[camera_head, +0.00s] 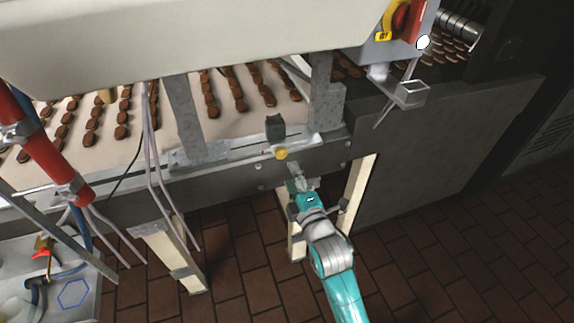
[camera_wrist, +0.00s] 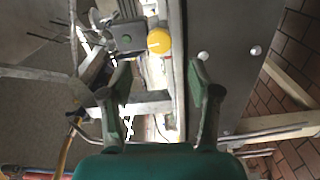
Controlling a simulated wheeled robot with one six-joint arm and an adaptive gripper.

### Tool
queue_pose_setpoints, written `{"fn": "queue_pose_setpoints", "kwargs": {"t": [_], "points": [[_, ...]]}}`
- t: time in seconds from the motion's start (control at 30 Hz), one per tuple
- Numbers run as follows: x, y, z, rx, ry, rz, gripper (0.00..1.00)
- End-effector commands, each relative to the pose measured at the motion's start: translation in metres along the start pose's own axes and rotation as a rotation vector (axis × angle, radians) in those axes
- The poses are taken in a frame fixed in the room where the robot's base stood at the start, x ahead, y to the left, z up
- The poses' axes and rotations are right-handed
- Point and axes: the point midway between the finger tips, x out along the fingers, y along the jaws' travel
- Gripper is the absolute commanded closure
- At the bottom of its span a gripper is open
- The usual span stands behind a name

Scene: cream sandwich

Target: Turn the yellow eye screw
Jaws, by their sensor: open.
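The yellow eye screw (camera_head: 281,153) sits on the side rail of the conveyor, just below a small dark block (camera_head: 275,127). In the wrist view the yellow eye screw (camera_wrist: 159,41) shows as a round yellow knob beyond the fingertips, roughly midway between them. My gripper (camera_head: 297,178) is just below and right of the screw in the head view, apart from it. In the wrist view my gripper (camera_wrist: 160,82) has its two fingers spread wide with nothing between them.
A conveyor belt (camera_head: 170,128) carries rows of brown biscuits behind the rail. Metal uprights (camera_head: 181,115) stand left of the screw. A grey panel (camera_head: 440,150) is at right, a red cylinder (camera_head: 45,150) at left. Brick floor (camera_head: 440,260) lies open below.

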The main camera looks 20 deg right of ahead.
Motion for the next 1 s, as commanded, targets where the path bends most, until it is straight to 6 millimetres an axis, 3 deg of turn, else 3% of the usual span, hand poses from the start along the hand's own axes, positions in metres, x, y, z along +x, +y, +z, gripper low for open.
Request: {"fn": "queue_pose_setpoints", "kwargs": {"t": [0.1, 0.3, 1.0], "points": [[-0.020, 0.000, 0.000, 0.000, 0.000, -0.001, 0.38], [-0.041, -0.001, 0.000, 0.000, 0.000, -0.001, 0.38], [-0.048, -0.001, 0.000, 0.003, 0.000, -0.001, 0.38]]}}
